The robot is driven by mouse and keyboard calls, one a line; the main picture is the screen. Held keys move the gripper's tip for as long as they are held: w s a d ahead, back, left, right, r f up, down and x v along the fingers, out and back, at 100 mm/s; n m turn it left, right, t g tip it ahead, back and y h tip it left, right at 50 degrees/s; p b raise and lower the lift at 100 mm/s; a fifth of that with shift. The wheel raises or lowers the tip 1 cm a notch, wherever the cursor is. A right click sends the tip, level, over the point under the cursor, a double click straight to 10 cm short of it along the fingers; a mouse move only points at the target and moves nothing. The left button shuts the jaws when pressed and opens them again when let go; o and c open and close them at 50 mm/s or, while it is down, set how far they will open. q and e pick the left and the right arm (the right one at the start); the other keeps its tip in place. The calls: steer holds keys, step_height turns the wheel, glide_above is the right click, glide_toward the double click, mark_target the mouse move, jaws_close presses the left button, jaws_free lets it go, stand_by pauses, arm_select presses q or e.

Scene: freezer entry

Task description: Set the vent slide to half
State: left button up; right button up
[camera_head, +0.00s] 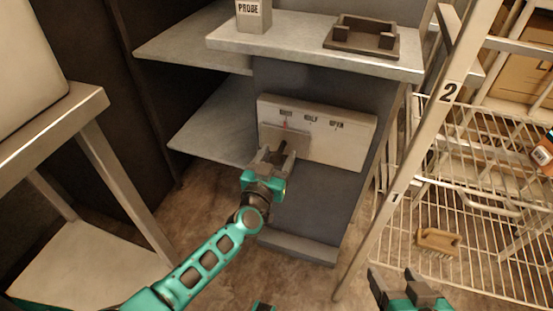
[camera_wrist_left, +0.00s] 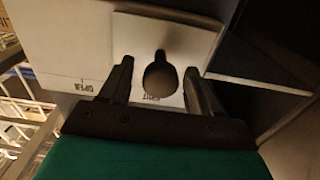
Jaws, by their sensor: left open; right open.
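The vent panel (camera_head: 340,138) is a pale plate on the grey cabinet's front, with the labels SHUT, HALF and OPEN from left to right. Its slide plate (camera_head: 300,142) sits at the left, under the SHUT label, with a dark knob (camera_head: 282,147). In the left wrist view the knob (camera_wrist_left: 160,76) is a dark rounded shape on the pale slide plate (camera_wrist_left: 185,38). My left gripper (camera_head: 279,158) is open, with its fingers on either side of the knob and visible gaps. My right gripper (camera_head: 395,280) is open and empty at the lower right, away from the panel.
A shelf (camera_head: 290,42) above the panel holds a PROBE box (camera_head: 254,16) and a dark tray (camera_head: 335,42). A white wire rack (camera_head: 480,200) with a brush (camera_head: 438,240) stands at right. A metal table (camera_head: 75,125) stands at left. Floor shows between.

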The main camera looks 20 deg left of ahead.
arm_select(q)
steer(key=shift+c, duration=0.3)
jaws_close()
stand_by(0.3)
